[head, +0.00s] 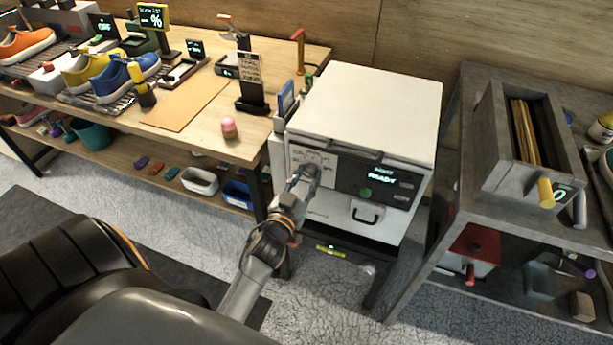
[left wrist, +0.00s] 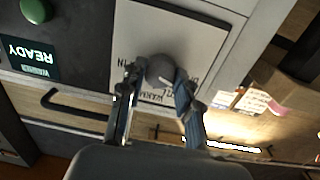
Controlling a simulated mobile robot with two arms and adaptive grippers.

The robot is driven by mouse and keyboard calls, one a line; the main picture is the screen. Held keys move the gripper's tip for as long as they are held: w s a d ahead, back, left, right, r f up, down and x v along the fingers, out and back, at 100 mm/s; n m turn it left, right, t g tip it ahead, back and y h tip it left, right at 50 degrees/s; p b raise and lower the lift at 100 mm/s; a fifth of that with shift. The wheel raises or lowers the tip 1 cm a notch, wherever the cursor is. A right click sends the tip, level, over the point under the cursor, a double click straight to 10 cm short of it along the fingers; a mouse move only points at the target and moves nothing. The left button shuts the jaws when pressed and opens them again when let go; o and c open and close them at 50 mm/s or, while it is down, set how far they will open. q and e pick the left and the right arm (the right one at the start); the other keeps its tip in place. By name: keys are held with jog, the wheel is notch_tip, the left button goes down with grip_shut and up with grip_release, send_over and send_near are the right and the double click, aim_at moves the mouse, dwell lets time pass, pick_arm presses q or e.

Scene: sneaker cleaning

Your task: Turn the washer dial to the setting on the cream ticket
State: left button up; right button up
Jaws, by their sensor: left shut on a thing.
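The white washer (head: 372,105) stands in the middle of the head view. Its dark front panel reads READY, also legible in the left wrist view (left wrist: 30,55). A grey round dial knob (left wrist: 160,68) sits on a pale plate (left wrist: 195,38) with printed labels, partly hidden by my fingers. My left gripper (head: 303,180) is shut on the dial, one finger on each side of it in the left wrist view (left wrist: 158,88). A cream ticket (head: 249,68) with small dark text stands in a black holder on the bench; I cannot read it. My right gripper is out of view.
A green button (head: 365,192) and a drawer handle (head: 366,214) are on the washer front. The wooden bench at left holds sneakers (head: 128,78) and a pink item (head: 229,127). A grey rack (head: 470,190) stands close on the right. Carpet is clear in front.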

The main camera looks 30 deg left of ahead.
pick_arm(q)
jog(key=m+p, duration=0.1)
jog(key=m, duration=0.4)
jog(key=shift+r, duration=0.15)
jog(key=shift+w+m, duration=0.1)
jog(key=shift+m, duration=0.3)
jog(key=o, duration=1.2)
jog(key=shift+c, duration=0.2)
jog(key=v, duration=0.7)
jog(key=shift+s, duration=0.25)
